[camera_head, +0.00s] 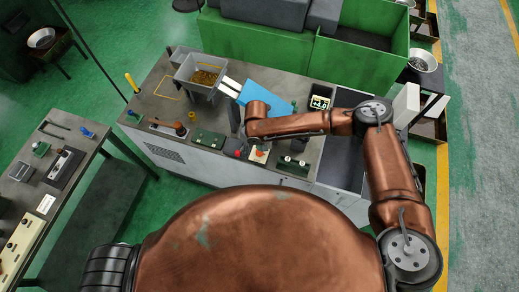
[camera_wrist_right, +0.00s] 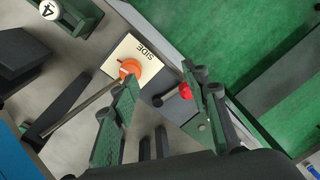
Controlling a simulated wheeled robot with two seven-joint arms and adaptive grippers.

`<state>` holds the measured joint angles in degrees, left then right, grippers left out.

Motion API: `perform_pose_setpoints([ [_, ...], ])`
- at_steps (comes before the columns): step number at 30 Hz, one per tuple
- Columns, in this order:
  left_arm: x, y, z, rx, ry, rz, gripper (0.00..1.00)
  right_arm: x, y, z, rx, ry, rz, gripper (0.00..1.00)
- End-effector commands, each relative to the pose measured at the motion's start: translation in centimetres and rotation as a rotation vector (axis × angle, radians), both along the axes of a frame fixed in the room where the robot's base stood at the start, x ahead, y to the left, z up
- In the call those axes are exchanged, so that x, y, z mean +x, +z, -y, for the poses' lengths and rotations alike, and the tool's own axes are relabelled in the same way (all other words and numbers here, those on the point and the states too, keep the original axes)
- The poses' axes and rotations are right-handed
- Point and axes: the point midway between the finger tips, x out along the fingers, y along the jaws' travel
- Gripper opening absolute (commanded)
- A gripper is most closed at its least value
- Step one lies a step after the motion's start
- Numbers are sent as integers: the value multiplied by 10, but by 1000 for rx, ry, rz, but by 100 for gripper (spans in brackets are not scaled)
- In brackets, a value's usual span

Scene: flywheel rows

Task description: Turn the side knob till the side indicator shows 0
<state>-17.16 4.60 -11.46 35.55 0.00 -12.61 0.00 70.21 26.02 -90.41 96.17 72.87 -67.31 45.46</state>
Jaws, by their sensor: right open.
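The side knob is a small orange knob on a cream plate in the head view (camera_head: 260,153). In the right wrist view the orange knob (camera_wrist_right: 130,68) sits on a plate marked SIDE (camera_wrist_right: 143,52). My right gripper (camera_wrist_right: 163,80) is open, its two green fingers apart, with the knob close to the tip of the left finger. I cannot tell whether they touch. A display (camera_head: 320,103) reads +4.0. A green box (camera_head: 293,165) with white dials stands right of the knob; one white dial (camera_wrist_right: 50,9) shows a 4. I cannot tell which is the side indicator. My left gripper is not in view.
A green box (camera_head: 208,139), a grey bin (camera_head: 198,74) and a blue panel (camera_head: 266,102) are on the same bench. A second bench (camera_head: 90,185) stands at left, with green floor between.

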Motion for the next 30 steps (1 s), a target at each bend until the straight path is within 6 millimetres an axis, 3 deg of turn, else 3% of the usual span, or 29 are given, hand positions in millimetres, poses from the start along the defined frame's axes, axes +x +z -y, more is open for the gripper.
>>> perform_pose_setpoints([
  [3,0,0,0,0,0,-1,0,24,10,21,-56,-50,23,42],
  [8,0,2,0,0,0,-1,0,33,9,31,-79,-78,28,42],
  [21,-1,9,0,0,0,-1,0,33,-53,31,-78,-78,28,42],
  [30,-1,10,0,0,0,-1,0,33,-64,31,-77,-76,29,42],
])
